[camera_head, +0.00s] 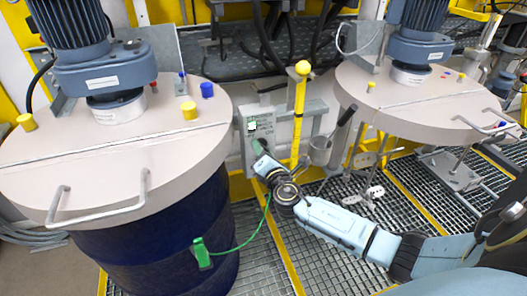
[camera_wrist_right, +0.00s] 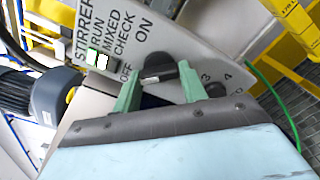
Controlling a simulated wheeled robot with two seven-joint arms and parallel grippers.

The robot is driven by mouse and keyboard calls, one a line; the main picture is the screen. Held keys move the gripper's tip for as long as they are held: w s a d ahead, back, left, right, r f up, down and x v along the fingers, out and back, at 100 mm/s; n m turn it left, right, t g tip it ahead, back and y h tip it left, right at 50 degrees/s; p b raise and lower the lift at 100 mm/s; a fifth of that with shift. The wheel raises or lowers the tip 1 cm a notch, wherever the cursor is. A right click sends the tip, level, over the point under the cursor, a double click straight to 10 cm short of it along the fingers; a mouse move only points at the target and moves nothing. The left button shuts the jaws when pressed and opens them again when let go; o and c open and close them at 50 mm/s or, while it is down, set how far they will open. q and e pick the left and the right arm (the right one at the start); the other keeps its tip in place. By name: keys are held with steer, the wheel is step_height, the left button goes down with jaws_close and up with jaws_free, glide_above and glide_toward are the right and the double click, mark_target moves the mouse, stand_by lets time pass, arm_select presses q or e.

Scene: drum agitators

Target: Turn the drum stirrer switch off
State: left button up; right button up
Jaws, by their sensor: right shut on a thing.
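The stirrer switch panel (camera_head: 259,128) is a grey plate beside the left drum, lettered STIRRER RUN, MIXED CHECK, OFF and ON. It fills the upper part of the right wrist view (camera_wrist_right: 190,40). Its black rotary switch knob (camera_wrist_right: 165,72) has a white mark on its left side, towards the OFF lettering. My right gripper (camera_head: 259,148) is at the panel's lower part. In the right wrist view, its green fingers (camera_wrist_right: 160,85) stand on both sides of the knob and are shut on it. A small indicator (camera_wrist_right: 97,59) glows white-green. My left gripper is not in view.
A blue drum (camera_head: 165,235) with a beige lid and motor stands left of the panel. A yellow post (camera_head: 299,110) rises close right of the panel. A green tag (camera_head: 202,253) hangs on a green cord. Grating covers the floor.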

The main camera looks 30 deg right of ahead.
steer(key=o, duration=1)
steer(key=shift+s, duration=0.1)
steer(key=v, duration=1.3)
steer(key=shift+s+b, duration=0.15)
steer(key=shift+b, duration=0.25)
steer(key=shift+f, duration=0.15)
